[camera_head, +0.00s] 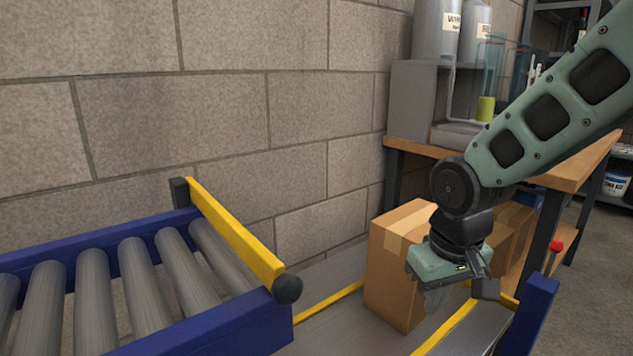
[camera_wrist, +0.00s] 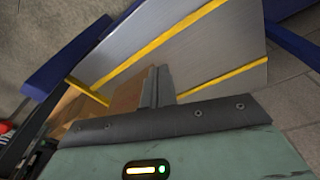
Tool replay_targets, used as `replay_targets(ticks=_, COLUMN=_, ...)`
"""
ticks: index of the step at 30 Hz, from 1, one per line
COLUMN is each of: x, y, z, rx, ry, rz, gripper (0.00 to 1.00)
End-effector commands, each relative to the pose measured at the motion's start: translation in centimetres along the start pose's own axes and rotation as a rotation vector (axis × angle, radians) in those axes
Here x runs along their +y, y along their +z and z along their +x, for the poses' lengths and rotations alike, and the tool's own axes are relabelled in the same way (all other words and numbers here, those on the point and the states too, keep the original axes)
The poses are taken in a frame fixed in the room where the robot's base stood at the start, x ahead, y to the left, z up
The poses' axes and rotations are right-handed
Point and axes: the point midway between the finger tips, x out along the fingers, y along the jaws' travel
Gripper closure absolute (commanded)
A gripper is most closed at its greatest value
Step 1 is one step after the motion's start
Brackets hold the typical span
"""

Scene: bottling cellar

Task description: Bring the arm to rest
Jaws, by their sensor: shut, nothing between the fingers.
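My gripper (camera_head: 437,300) is at the end of my green arm, at the right in the head view. It points down in front of a closed cardboard box (camera_head: 392,262) and covers part of it. In the wrist view the two fingers of my gripper (camera_wrist: 157,72) are together, with nothing between them. Part of a cardboard box also shows beside the fingers in the wrist view (camera_wrist: 127,97). I cannot tell whether the fingers touch the box.
A roller conveyor (camera_head: 120,285) with a yellow bar (camera_head: 232,235) stands at the left. The box stands on a grey surface with yellow strips (camera_head: 330,302). A wooden-topped bench (camera_head: 570,170) with bottles and equipment stands behind my arm. A block wall (camera_head: 170,110) closes the back.

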Motion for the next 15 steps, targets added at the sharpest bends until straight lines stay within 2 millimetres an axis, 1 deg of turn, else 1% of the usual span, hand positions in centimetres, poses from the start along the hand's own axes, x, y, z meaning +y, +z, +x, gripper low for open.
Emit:
replay_targets(ticks=1, x=-2.0, y=2.3, z=-0.7, rx=-0.014, ry=-0.033, rz=-0.053, gripper=1.00)
replay_targets(ticks=3, x=-4.2, y=5.1, z=-1.3, rx=-0.033, ry=-0.065, rz=-0.121, gripper=1.00)
replay_targets(ticks=5, x=-5.7, y=7.4, z=-1.8, rx=-0.047, ry=-0.084, rz=-0.176, gripper=1.00)
replay_targets(ticks=6, x=-6.5, y=8.8, z=-2.1, rx=-0.055, ry=-0.093, rz=-0.211, gripper=1.00)
replay_targets(ticks=10, x=-8.2, y=13.3, z=-2.6, rx=-0.080, ry=-0.106, rz=-0.314, gripper=1.00)
replay_targets(ticks=14, x=-9.1, y=17.5, z=-2.8, rx=-0.102, ry=-0.100, rz=-0.410, gripper=1.00)
replay_targets(ticks=15, x=-9.1, y=16.9, z=-4.3, rx=-0.102, ry=-0.103, rz=-0.404, gripper=1.00)
